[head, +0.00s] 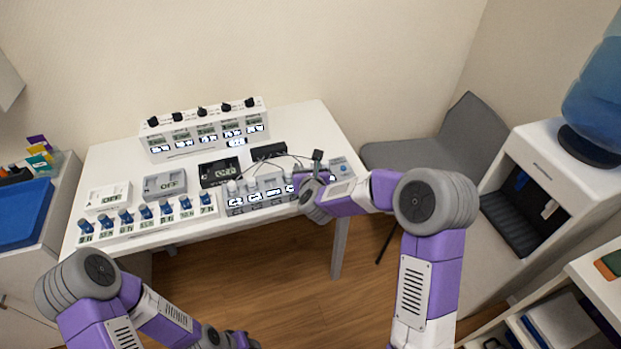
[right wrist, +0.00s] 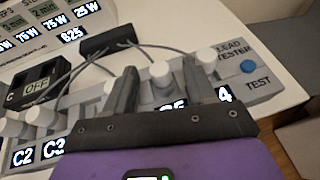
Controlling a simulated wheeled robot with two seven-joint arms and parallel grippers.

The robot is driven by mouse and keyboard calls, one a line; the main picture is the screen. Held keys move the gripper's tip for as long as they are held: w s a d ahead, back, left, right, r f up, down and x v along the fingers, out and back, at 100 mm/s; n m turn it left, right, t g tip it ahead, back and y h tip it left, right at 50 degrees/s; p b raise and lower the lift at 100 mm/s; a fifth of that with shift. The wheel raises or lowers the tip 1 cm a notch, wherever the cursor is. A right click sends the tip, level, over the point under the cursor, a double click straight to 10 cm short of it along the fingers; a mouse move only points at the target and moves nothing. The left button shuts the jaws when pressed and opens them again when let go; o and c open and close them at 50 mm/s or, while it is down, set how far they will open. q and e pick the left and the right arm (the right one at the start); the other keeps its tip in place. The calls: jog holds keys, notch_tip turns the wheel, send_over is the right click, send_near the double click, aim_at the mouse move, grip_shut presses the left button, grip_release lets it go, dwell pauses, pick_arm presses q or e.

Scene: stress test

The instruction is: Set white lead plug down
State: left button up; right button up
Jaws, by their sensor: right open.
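Several white lead plugs stand on the grey lead tester (right wrist: 262,75) at the right front of the table; the tester also shows in the head view (head: 265,198). My right gripper (right wrist: 160,80) is open over the tester, with its dark fingers apart. One white plug (right wrist: 160,71) stands upright between the fingers, and I cannot tell whether it touches either one. Other white plugs (right wrist: 206,58) stand beside it. In the head view my right gripper (head: 300,188) covers part of the tester. My left arm is at the lower left, and its fingers are not visible.
Grey cables run from a black block (right wrist: 108,42) to the tester. A black box reading OFF (right wrist: 36,84) is beside it. A row of blue-knobbed units (head: 145,212) stands to the left, and a white console (head: 205,135) at the back.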

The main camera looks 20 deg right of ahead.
jog(key=v, duration=1)
jog(key=s+a+f+n+g+y, duration=0.2)
jog(key=s+f+n+g, duration=0.15)
jog(key=f+n, duration=0.6)
jog(key=s+a+f+n+g+y, duration=0.2)
jog(key=s+f+n, duration=0.3)
jog(key=f+n, duration=0.45)
jog(key=s+a+f+n+g+y, duration=0.1)
jog(key=s+f+n+g, duration=0.2)
jog(key=s+f+n, duration=0.3)
jog(key=s+a+f+n+g+y, duration=0.1)
jog(key=s+f+n+g, duration=0.3)
jog(key=s+n, duration=0.6)
notch_tip(320, 180, down, 2)
jog(key=shift+s+a+f+p, duration=0.2)
jog(key=shift+s+a+p, duration=0.25)
jog(key=shift+s, duration=0.6)
